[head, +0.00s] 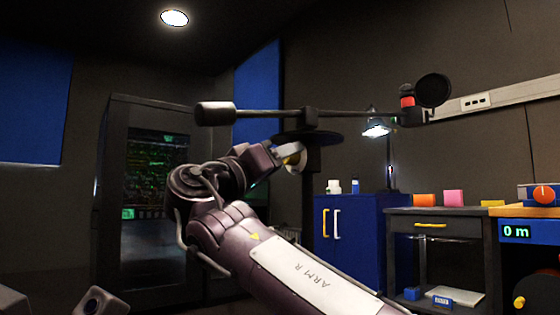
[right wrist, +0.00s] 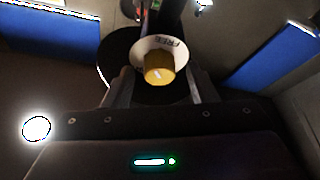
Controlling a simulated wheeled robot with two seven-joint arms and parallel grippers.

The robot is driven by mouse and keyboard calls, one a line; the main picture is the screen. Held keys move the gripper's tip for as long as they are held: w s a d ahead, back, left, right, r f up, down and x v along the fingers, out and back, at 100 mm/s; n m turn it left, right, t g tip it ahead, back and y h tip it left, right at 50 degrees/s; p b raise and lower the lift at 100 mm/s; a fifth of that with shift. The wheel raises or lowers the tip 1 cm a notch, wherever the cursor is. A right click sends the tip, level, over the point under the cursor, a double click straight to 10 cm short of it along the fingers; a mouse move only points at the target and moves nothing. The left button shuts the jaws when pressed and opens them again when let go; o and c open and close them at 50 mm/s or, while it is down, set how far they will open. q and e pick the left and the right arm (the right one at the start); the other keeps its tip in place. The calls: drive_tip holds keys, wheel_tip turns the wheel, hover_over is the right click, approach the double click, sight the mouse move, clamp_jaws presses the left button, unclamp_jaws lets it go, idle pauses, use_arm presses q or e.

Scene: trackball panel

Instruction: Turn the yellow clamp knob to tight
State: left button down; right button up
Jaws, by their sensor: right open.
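The yellow clamp knob (right wrist: 159,67) shows in the right wrist view, set in a white ring (right wrist: 148,46) with the word FREE upside down on its upper part. A pale mark is on the knob's face. In the head view a bit of the knob (head: 293,158) shows at the stand's dark disc, mostly hidden by my gripper. My right gripper (head: 284,153) is open, its fingers (right wrist: 162,82) on either side of the knob; I cannot tell whether they touch it.
A horizontal boom (head: 265,113) crosses above my gripper, with a counterweight (head: 215,113) left and a microphone (head: 432,90) right. A blue cabinet (head: 350,239) with bottles and a lamp (head: 377,128) stands to the right, beside a bench (head: 432,211) with coloured blocks.

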drive_tip(key=c, duration=1)
drive_tip(key=shift+n, duration=0.5)
drive_tip(key=n+y, duration=0.1)
drive_tip(key=n, duration=0.1)
drive_tip(key=n+y, duration=0.1)
drive_tip(key=n, duration=0.2)
drive_tip(key=n+t+y, duration=0.1)
drive_tip(key=n, duration=0.2)
drive_tip(key=shift+s+d+r+y, duration=0.15)
drive_tip(key=shift+r+y, duration=0.1)
drive_tip(key=shift+y, duration=0.15)
